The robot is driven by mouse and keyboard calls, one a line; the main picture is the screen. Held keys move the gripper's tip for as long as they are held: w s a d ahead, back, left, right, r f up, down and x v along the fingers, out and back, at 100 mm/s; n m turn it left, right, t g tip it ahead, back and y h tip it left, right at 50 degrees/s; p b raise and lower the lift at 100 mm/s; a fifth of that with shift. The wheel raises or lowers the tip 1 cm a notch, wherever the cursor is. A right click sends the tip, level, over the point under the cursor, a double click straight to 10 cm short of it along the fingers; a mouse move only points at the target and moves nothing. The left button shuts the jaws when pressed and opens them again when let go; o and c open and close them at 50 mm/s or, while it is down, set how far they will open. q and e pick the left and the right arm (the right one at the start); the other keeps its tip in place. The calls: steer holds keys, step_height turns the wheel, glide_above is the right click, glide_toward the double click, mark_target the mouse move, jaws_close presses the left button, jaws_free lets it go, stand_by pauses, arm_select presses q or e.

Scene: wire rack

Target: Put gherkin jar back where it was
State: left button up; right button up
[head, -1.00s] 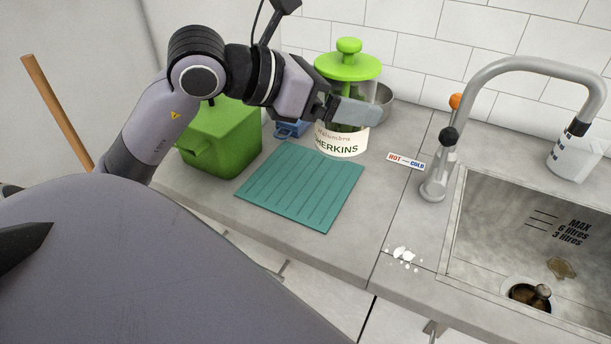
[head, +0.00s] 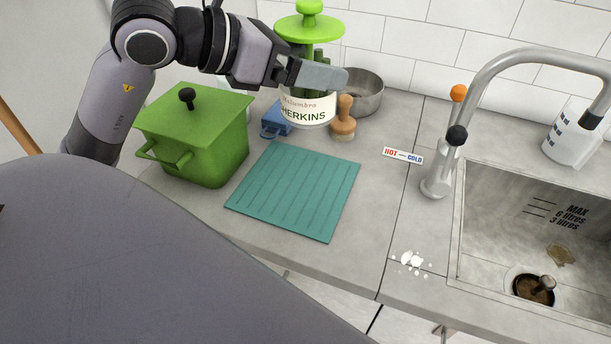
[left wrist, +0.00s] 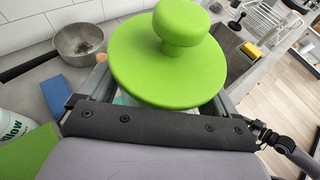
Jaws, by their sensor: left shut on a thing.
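The gherkin jar (head: 308,106) has a green lid with a round knob and a cream label. My left gripper (head: 322,76) is shut on it, and the jar appears raised above the counter, upright or nearly so. In the left wrist view the jar's lid (left wrist: 170,60) fills the middle between the fingers and hides most of the jar body. My right gripper is not in view.
A ribbed teal mat (head: 295,192) lies on the counter, its surface clear. Around it are a green lidded pot (head: 195,140), a blue object (head: 275,120), a wooden-handled brush (head: 343,122) and a metal bowl (head: 365,92). The sink and tap (head: 437,180) are at the right.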

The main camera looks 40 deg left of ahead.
arm_select(q)
step_height(320, 180, down, 19)
steer(key=shift+r+b, duration=0.2)
steer(key=shift+b, duration=0.55)
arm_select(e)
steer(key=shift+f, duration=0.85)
arm_select(q)
steer(key=shift+f, duration=0.1)
